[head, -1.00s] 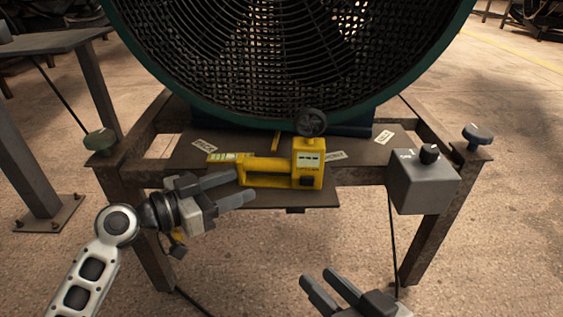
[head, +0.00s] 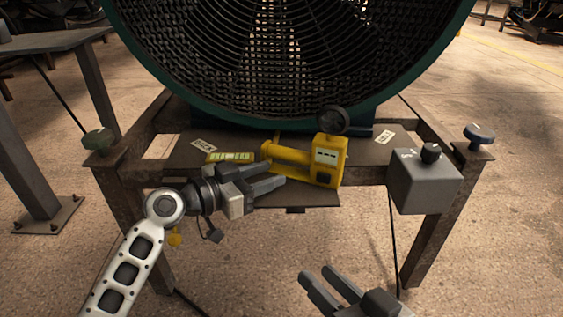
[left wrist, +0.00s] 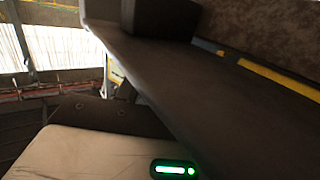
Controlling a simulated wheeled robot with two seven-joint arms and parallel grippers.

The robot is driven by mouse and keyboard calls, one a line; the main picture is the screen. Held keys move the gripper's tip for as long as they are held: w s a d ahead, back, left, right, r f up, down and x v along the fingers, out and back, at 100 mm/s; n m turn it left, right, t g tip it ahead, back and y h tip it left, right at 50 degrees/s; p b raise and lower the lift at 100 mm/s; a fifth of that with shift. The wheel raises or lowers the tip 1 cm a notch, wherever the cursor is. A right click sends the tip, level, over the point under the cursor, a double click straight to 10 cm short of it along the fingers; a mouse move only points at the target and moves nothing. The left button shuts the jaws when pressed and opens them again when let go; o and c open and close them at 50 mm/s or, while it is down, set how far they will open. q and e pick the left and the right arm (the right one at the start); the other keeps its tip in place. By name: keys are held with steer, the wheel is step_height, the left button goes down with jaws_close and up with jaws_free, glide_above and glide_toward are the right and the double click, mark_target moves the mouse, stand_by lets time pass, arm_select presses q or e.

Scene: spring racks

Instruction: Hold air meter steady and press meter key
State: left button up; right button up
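The yellow air meter (head: 298,162) lies on the stand's shelf in the head view, tilted, its long handle to the left and its block-like body to the right. A dark round wheel (head: 333,121) sits at its top. A small display and a dark square, possibly the key, show on its front. My left gripper (head: 279,174) is at the near side of the handle, fingers apart; whether they touch it I cannot tell. The left wrist view shows mostly dark surfaces and a yellow strip. My right gripper (head: 322,277) is open and empty below, in front of the stand.
A large green-rimmed fan (head: 280,60) stands behind the meter. A yellow strip with green marks (head: 230,157) lies left of it, near paper tags (head: 203,146). A grey box with a knob (head: 424,182) is at right. Knobs (head: 98,140) stand on the frame's corners.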

arm_select(q)
jaws_close()
steer(key=o, duration=0.9)
jaws_free()
